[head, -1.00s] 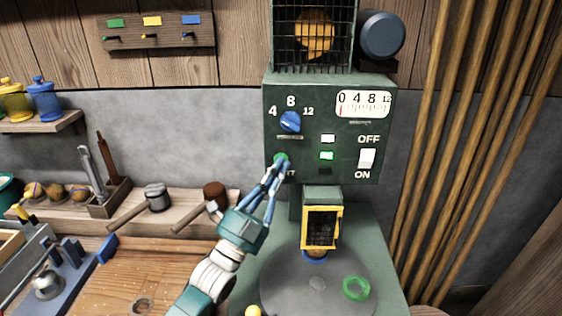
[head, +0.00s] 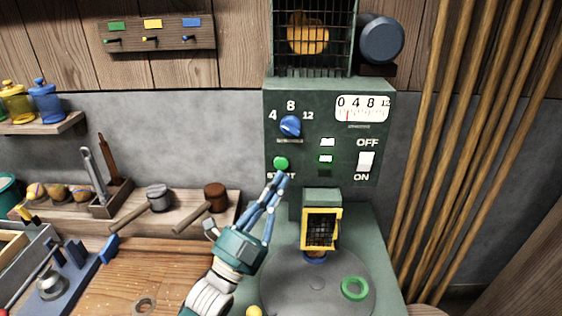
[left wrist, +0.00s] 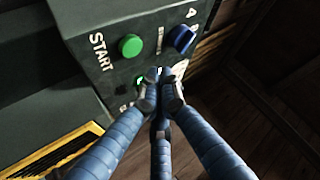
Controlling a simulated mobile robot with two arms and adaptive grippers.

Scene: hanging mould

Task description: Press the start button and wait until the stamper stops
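The green round start button (head: 281,162) sits above the word START, at the lower left of a dark green control panel (head: 382,150). It also shows in the left wrist view (left wrist: 131,46). My left gripper (head: 281,180) is just below and in front of the button, with the button uncovered. Its blue fingertips (left wrist: 160,80) come together with nothing between them. The stamper has a yellow-framed cage (head: 321,229) below the panel, above a round grey plate (head: 280,290). My right gripper is not in view.
A blue dial (head: 290,125), a gauge (head: 362,108), two bright lamps and a white ON/OFF switch (head: 366,161) are on the panel. A green ring (head: 355,287) lies on the plate. Mallets (head: 213,197) lie at the left; wooden poles stand at the right.

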